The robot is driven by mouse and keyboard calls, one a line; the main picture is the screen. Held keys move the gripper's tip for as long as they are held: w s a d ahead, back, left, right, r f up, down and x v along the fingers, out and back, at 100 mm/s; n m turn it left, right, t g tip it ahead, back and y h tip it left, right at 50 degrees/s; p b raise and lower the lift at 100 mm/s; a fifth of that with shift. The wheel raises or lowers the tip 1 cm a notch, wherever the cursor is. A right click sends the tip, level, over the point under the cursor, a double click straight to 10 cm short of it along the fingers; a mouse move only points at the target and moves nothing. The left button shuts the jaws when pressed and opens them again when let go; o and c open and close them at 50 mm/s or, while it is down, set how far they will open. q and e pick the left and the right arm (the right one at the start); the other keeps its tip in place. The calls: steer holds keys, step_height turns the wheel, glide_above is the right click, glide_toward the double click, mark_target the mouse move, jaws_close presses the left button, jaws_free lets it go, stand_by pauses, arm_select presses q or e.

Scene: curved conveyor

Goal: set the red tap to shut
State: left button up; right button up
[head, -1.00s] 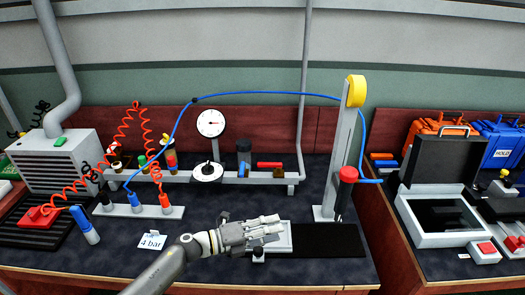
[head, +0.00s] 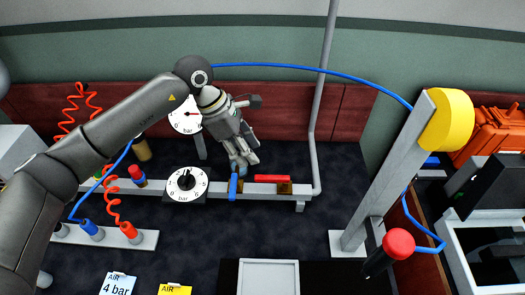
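The red tap is a flat red lever (head: 272,178) on a brass body (head: 285,188), mounted on the grey rail. The lever lies along the rail, pointing left from the body. A blue tap (head: 233,186) stands just left of it, its lever set across the rail. My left gripper (head: 243,165) points down with its fingertips just above and behind the blue tap, left of the red lever. The fingers look close together, but their gap is unclear, and I cannot tell if they touch the blue tap. My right gripper is out of view.
A round dial knob (head: 186,184) sits left of the taps, with a gauge (head: 185,114) behind it. A blue hose (head: 310,69) arches overhead.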

mark_target(264, 176)
arm_select(q)
steer(key=p+x, duration=0.2)
steer(key=x, duration=0.6)
steer(key=shift+s+f+p, duration=0.15)
steer(key=shift+f+p, duration=0.15)
steer(key=shift+f, duration=0.05)
steer(key=shift+d+f, duration=0.25)
steer(key=shift+f, duration=0.45)
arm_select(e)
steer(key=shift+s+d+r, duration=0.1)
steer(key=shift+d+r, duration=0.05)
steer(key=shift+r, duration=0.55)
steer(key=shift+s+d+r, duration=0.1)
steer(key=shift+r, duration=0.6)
arm_select(q)
steer(key=shift+c, duration=0.5)
jaws_close()
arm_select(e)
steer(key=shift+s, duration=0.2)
